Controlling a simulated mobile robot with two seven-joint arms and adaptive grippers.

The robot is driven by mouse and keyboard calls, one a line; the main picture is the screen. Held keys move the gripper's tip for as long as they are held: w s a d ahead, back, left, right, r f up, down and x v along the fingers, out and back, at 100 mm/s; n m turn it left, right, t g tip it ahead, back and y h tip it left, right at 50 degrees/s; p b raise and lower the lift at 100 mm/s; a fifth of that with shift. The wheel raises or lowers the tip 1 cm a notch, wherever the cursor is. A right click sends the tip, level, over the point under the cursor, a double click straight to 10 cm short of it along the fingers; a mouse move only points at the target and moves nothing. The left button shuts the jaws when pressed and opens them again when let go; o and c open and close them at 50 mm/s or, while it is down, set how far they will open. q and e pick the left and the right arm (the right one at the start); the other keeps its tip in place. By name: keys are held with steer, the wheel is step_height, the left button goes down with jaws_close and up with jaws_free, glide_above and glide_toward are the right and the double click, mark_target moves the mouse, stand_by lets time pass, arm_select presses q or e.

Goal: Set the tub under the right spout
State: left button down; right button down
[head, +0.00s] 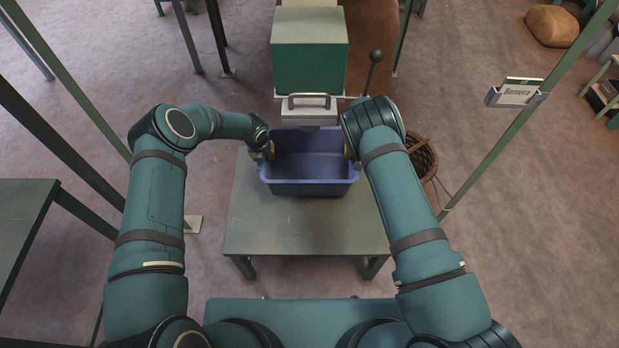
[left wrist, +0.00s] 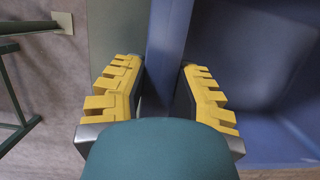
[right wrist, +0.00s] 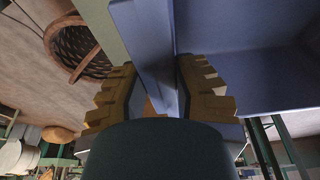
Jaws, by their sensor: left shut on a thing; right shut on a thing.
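The blue tub (head: 312,188) is empty and looks level, over the far part of a low green table (head: 305,230). I cannot tell whether its base touches the tabletop. My left gripper (head: 268,150) is shut on the tub's left wall, which passes between its yellow-padded fingers (left wrist: 155,90) in the left wrist view. My right gripper (right wrist: 160,90) is shut on the opposite wall; my forearm mostly hides it in the head view. A green hopper (head: 310,60) with a pale handled front (head: 308,103) stands behind. Its spout (head: 318,126) is at the tub's far edge.
A lever with a dark knob (head: 375,57) rises at the hopper's right. A wicker basket (head: 422,158) sits on the floor right of the table. A sign (head: 517,93) hangs on a right-hand post. The near tabletop is clear.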

arm_select(q)
steer(key=shift+d, duration=0.4)
arm_select(e)
steer(key=shift+a, duration=0.35)
